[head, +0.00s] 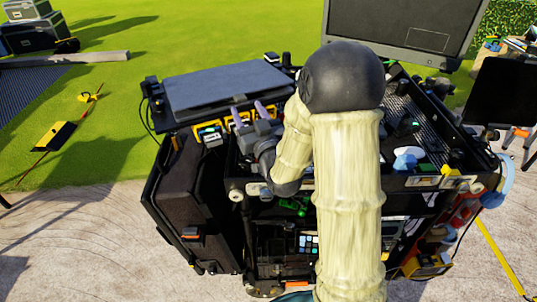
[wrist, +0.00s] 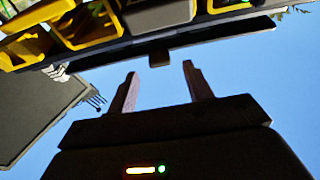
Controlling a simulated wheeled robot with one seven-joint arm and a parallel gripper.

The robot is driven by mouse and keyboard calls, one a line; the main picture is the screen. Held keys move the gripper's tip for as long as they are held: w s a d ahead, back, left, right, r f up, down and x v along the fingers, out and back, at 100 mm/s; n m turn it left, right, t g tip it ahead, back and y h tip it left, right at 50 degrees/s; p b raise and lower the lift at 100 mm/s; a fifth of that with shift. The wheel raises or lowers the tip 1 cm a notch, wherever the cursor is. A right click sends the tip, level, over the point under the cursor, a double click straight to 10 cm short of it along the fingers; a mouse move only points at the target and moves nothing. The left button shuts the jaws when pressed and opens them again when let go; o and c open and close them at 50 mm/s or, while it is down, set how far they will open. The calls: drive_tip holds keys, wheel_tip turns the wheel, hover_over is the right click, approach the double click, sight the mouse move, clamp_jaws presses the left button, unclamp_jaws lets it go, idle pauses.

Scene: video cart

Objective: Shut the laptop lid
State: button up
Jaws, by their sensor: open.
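My gripper (head: 262,107) is open, with its two fingers pointing up and away, near the front right of a flat dark slab with a blue-grey top (head: 225,86). No laptop is plainly recognisable. The slab lies nearly level at the cart's left end, and I cannot tell whether it is the laptop or its lid. In the wrist view my gripper (wrist: 160,70) is empty, its fingers apart against blue sky. A dark edge with a small block (wrist: 158,59) crosses just beyond the fingertips. My arm hides the middle of the cart.
Yellow bins (head: 210,133) sit below the slab's front edge and show in the wrist view (wrist: 92,25). A large grey-framed monitor (head: 400,28) stands behind my arm. A dark screen (head: 500,95) is at the right. Open grass (head: 180,45) lies behind the cart.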

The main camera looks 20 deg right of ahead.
drive_tip(key=b+v, duration=0.5)
drive_tip(key=shift+f, duration=0.3)
drive_tip(key=shift+s+b, duration=0.1)
drive_tip(key=shift+b, duration=0.55)
drive_tip(key=b, duration=0.3)
drive_tip(key=shift+s+d+f, duration=0.1)
drive_tip(key=shift+s+f, duration=0.05)
drive_tip(key=shift+s, duration=0.2)
drive_tip(key=b+v, duration=0.7)
drive_tip(key=b, duration=0.3)
drive_tip(key=shift+s, duration=0.25)
